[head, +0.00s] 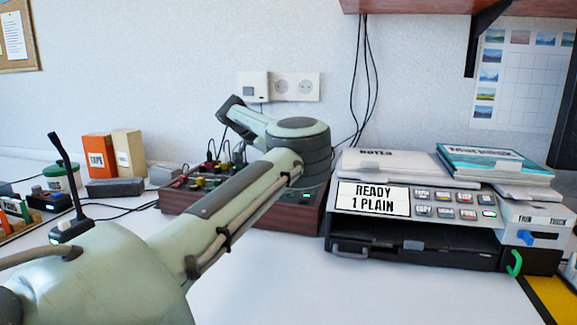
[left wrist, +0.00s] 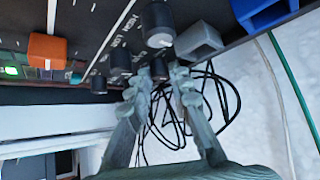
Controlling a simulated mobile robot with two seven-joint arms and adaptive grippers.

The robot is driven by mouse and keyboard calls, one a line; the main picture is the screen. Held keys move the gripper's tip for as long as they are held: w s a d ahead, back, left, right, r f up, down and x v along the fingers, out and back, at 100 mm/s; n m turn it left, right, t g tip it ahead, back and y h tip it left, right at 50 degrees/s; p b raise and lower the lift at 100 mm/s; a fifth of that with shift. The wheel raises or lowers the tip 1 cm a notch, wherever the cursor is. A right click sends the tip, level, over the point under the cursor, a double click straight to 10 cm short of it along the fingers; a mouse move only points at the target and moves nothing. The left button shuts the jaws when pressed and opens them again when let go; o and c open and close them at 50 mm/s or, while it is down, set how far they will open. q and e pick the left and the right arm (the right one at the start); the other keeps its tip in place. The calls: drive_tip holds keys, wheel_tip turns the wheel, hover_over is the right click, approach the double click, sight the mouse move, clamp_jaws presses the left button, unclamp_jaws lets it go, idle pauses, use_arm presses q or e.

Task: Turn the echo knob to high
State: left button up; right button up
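The wood-sided control box (head: 262,221) stands on the white table, partly covered by my left arm in the head view. In the left wrist view its dark panel (left wrist: 20,95) carries several black knobs and white print; I can make out "HIGH" and "LOW", but no echo label. One knob (left wrist: 159,68) lies between the fingertips of my left gripper (left wrist: 157,88). Other knobs are a larger one (left wrist: 158,22) above it and two to the left (left wrist: 120,62), (left wrist: 98,84). The left fingers are apart; contact with a knob cannot be told. My right gripper is not in view.
An orange cap (left wrist: 47,47), a grey cap (left wrist: 199,40) and a blue block (left wrist: 262,12) surround the knobs. Black cables (left wrist: 222,95) hang close to the fingers. A printer (head: 420,240) stands right of the box; a microphone (head: 68,190) stands left.

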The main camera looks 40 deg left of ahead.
use_arm(q)
drive_tip(key=o, duration=0.3)
drive_tip(key=v, duration=0.8)
idle(0.3)
